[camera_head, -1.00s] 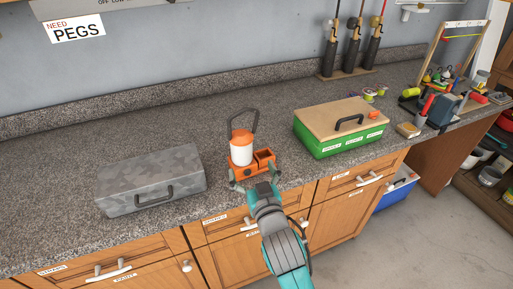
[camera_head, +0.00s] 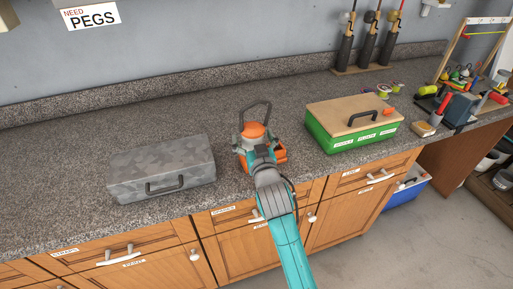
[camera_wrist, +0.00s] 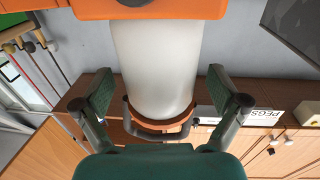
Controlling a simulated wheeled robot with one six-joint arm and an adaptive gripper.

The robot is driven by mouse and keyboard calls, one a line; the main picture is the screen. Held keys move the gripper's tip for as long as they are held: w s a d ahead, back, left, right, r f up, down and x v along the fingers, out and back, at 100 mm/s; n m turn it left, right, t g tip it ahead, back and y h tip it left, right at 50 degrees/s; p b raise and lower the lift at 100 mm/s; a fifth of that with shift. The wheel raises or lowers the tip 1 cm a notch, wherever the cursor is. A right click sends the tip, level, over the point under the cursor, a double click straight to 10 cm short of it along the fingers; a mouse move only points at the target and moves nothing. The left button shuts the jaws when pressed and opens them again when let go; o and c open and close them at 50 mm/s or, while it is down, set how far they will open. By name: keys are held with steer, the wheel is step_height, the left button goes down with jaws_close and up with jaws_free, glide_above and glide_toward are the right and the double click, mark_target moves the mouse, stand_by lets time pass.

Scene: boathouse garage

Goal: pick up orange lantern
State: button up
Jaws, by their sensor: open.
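The orange lantern (camera_head: 254,131) stands upright on the speckled counter, between the grey box and the green box. Its orange cap and raised dark handle show in the head view, while my gripper (camera_head: 252,144) and arm hide most of its pale globe. In the wrist view the lantern's white globe (camera_wrist: 158,65) appears upside down, with an orange base above and an orange ring and handle below. My gripper (camera_wrist: 165,100) is open, with one finger on each side of the globe. A gap shows between each finger and the globe.
A grey patterned box (camera_head: 160,166) with a handle lies left of the lantern. A green box with a wooden lid (camera_head: 352,113) stands to the right. Rods in holders (camera_head: 366,47) stand at the back. The counter (camera_head: 80,135) is clear behind the grey box.

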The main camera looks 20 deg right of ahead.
steer(key=shift+w, duration=0.2)
steer(key=shift+r, duration=0.1)
jaws_close()
